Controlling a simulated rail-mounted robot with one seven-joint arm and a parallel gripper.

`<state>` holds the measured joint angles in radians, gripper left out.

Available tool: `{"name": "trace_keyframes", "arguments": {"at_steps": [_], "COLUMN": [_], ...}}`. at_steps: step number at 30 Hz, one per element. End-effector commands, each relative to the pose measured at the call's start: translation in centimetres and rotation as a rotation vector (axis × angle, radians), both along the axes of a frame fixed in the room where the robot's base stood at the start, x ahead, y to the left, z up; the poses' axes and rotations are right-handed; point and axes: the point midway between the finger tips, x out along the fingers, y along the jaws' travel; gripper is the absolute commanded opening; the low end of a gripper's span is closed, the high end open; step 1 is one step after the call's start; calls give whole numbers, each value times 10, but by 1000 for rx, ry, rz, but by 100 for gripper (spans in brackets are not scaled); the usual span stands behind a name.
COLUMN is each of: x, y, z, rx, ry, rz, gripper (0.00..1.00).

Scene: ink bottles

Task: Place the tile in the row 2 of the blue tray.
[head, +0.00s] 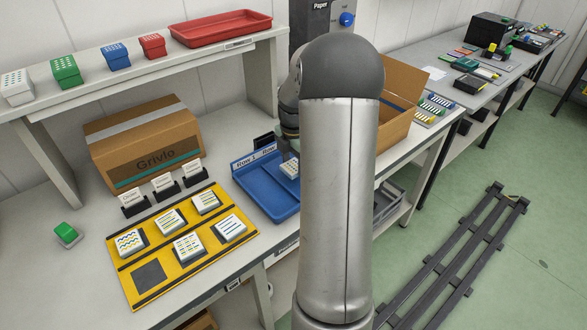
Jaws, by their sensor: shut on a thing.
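The blue tray (262,194) stands on the bench with a "Row 1" label on its left part and a second, partly hidden "Row" label to the right. A white tile with dark marks (290,168) is at the tray's right-hand part, next to my arm. My gripper (288,148) is above and at this tile, mostly hidden by my arm, and is shut on it. I cannot tell whether the tile touches the tray floor. The right side of the tray is hidden behind my arm.
A yellow board (186,277) left of the tray holds several white tiles and one bare dark square (149,275). A cardboard box (143,145) and small stands with cards are behind it. An open carton (398,97) is right of my arm. A shelf (130,75) overhangs the back.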

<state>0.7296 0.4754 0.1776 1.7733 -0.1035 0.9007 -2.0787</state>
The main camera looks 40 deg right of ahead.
Motion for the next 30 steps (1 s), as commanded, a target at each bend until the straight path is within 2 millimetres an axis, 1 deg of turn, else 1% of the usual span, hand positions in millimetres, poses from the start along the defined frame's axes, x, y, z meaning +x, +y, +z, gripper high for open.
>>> {"name": "trace_keyframes", "arguments": {"at_steps": [3,6,14,18,19,20,21,30], "x": [1,1,1,1,1,1,1,1], "y": [0,0,0,0,0,0,0,0], "z": [-17,-29,-32,-36,-35,-35,-35,-32], "rx": [2,1,0,0,0,0,0,0], "ry": [4,2,0,1,0,1,1,0], "rz": [0,0,0,0,0,0,0,0], "gripper": [29,29,29,29,62,71,76,76]}}
